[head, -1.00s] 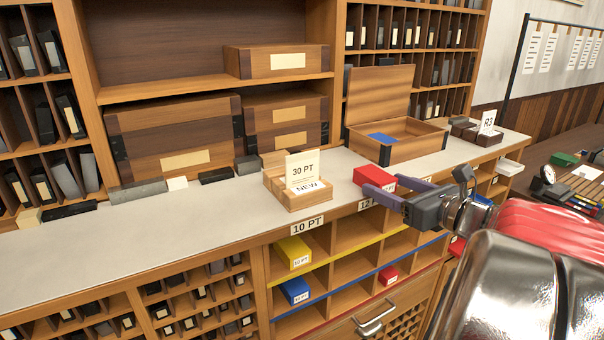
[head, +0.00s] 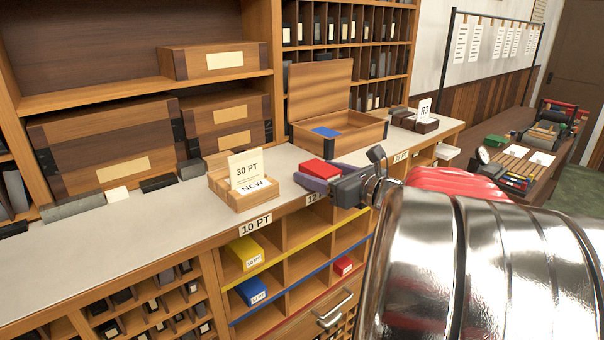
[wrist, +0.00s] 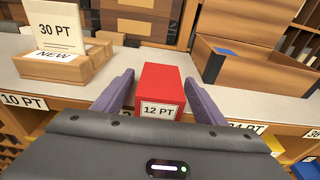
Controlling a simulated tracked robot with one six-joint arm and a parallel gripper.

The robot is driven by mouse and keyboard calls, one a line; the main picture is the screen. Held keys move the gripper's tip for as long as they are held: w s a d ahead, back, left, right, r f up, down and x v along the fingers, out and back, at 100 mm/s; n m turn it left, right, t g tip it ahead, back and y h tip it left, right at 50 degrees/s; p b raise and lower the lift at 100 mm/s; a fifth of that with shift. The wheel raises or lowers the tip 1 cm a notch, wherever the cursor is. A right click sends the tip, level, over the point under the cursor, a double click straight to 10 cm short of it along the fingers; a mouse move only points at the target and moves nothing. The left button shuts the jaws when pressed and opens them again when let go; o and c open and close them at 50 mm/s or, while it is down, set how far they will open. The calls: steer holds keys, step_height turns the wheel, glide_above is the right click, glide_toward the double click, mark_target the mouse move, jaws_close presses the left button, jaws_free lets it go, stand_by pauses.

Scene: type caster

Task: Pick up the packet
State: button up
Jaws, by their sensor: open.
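The packet is a red box (head: 320,169) labelled "12 PT". It sits on the pale counter near its front edge, right of the "30 PT" card holder. In the wrist view the packet (wrist: 160,88) stands straight ahead with its label facing me. My gripper (head: 310,176) is open, with its two purple fingers on either side of the packet. In the wrist view my gripper (wrist: 159,77) shows a small gap at each side of the packet. The far finger is mostly hidden behind the packet in the head view.
A wooden card holder (head: 243,195) stands left of the packet. An open wooden box (head: 355,135) with a blue packet (head: 326,132) inside stands behind and right. Below are cubbies with yellow (head: 245,253), blue (head: 252,292) and red (head: 343,265) packets. The counter's left front is clear.

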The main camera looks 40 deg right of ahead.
steer(key=shift+c, duration=0.6)
steer(key=shift+r, duration=0.1)
jaws_close()
